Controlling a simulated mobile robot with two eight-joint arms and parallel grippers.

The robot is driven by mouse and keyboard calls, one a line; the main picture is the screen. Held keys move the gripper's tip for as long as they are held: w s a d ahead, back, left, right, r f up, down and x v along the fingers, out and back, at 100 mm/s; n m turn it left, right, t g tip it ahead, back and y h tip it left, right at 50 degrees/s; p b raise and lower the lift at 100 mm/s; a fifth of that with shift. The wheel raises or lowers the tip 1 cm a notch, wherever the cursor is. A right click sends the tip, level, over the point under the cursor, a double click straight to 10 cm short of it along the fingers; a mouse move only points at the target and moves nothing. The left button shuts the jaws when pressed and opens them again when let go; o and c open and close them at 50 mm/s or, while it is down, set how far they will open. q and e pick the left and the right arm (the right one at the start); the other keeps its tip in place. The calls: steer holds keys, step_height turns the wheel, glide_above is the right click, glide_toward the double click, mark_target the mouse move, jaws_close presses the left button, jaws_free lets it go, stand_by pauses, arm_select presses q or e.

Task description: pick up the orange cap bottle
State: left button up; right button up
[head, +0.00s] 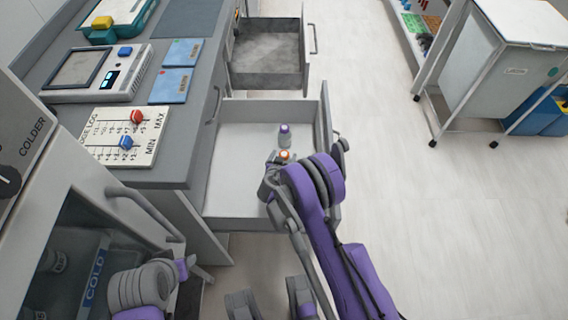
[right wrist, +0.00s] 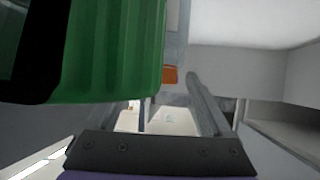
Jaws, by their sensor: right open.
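The orange cap bottle (head: 285,155) stands in the open white drawer, with only its orange top clear in the head view. My right gripper (head: 274,167) is open and down in the drawer, close beside this bottle. My arm and gripper hide the bottle's lower part. In the right wrist view an orange patch (right wrist: 170,75), apparently its cap, shows near the middle; I cannot tell if the jaws are around it. My left arm shows at the lower left of the head view, without a clear gripper.
A purple-capped bottle (head: 284,134) stands just behind the orange one. The drawer (head: 235,170) has walls around; another open drawer (head: 268,55) lies beyond. The counter (head: 185,130) borders it left. A large green ribbed surface (right wrist: 112,55) fills the wrist view's upper left. The floor right is clear.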

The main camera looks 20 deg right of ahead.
jaws_close()
stand_by(0.4)
stand_by(1.0)
